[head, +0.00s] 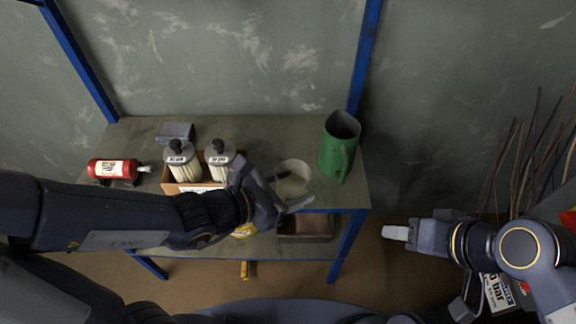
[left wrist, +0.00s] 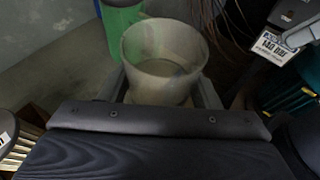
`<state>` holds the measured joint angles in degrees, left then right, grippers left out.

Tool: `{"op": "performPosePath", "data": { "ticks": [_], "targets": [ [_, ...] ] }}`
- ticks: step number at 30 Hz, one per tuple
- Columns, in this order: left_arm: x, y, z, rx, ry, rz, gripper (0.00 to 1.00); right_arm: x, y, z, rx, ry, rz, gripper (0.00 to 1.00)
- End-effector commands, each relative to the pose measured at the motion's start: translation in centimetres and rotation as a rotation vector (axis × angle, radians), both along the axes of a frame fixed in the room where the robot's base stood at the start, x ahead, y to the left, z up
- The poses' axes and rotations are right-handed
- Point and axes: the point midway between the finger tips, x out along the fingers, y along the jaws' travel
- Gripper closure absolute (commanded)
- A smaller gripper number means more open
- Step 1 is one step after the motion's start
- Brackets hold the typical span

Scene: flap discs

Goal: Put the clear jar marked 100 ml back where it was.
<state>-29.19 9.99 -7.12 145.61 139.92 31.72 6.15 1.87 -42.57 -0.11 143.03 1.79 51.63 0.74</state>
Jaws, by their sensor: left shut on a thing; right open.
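A clear jar (head: 293,174) is between the fingers of my left gripper (head: 284,190), over the front right part of the bench (head: 262,135). My left gripper is shut on it. In the left wrist view the jar (left wrist: 165,58) is upright, with its open mouth facing up and a finger on each side. No marking on it can be read. I cannot tell whether its base touches the bench top. My right gripper (head: 398,232) is open and empty, to the right of the bench.
A green jug (head: 337,150) stands just behind and right of the jar. To the left, a cardboard box (head: 176,187) holds two capped bottles with pale ribbed bodies (head: 183,164). A red cylinder (head: 112,168) lies at the left end. Blue posts (head: 366,50) frame the bench.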

Motion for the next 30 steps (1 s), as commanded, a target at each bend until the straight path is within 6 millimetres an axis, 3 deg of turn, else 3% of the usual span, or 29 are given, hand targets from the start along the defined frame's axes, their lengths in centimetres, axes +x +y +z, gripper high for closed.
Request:
{"op": "performPosePath", "data": {
  "ticks": [10, 15, 25, 30],
  "targets": [
    [8.4, 0.5, -3.9, 0.003, 0.007, 0.004, 0.69, 0.0, 0.0, 0.6, 0.0, 0.0, 0.0, 0.51],
    [10.9, 0.5, -7.3, 0.002, 0.006, 0.001, 0.69, 0.0, 0.0, 0.1, 0.0, 0.0, 0.0, 0.51],
    [13.1, 0.6, -10.2, 0.0, 0.005, 0.002, 0.69, 0.0, 0.0, 0.0, 0.0, 0.0, 0.0, 0.51],
    [13.0, 0.6, -12.4, 0.0, 0.004, 0.0, 0.69, 0.0, 0.0, -0.4, 0.0, 0.0, 0.0, 0.51]
  ]
}}
